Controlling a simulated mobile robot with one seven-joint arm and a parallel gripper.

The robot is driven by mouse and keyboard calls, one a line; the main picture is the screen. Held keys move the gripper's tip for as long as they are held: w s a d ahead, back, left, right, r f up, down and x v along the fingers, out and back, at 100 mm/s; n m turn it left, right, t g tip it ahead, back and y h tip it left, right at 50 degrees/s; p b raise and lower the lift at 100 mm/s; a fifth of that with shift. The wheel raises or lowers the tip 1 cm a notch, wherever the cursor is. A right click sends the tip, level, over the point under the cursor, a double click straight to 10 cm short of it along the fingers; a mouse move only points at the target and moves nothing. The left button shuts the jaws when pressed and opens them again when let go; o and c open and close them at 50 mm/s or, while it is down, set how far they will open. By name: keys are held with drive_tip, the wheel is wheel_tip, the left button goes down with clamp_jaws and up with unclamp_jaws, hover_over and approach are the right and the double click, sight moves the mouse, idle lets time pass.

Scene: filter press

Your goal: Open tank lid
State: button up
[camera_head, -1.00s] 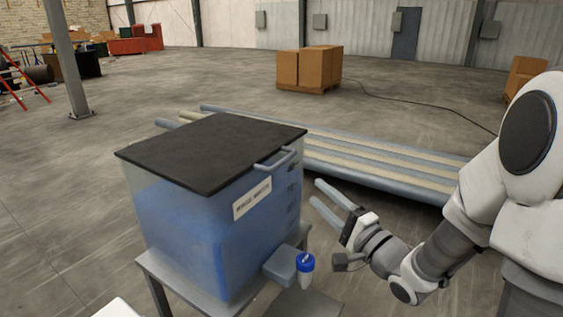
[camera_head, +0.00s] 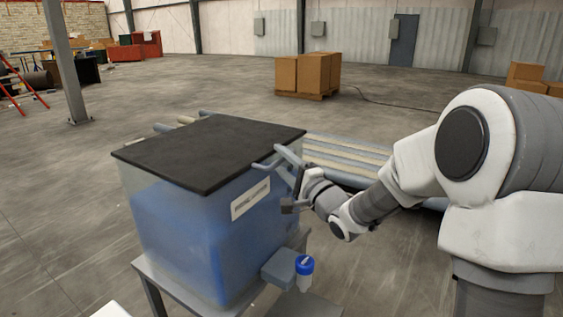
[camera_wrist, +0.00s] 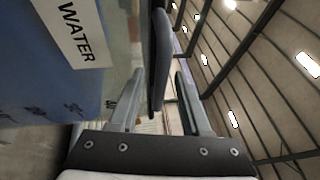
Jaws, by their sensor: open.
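The tank (camera_head: 185,235) is a clear box of blue liquid with a flat black lid (camera_head: 205,150) lying closed on top. A grey handle (camera_head: 262,166) projects from the lid's right edge, partly covered by my gripper (camera_head: 284,158). My gripper is open at the handle, just right of the tank. In the wrist view, a dark bar (camera_wrist: 160,60), which looks like the handle, lies between the two spread fingers (camera_wrist: 159,80). It appears nearer the right finger; contact cannot be told. The tank's wall with a "WATER" label (camera_wrist: 75,30) is at left.
The tank stands on a grey metal stand (camera_head: 165,290). Long pipes (camera_head: 345,160) lie behind. Boxes on a pallet (camera_head: 308,75) are far back; the floor between is open.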

clamp_jaws()
idle(1.4)
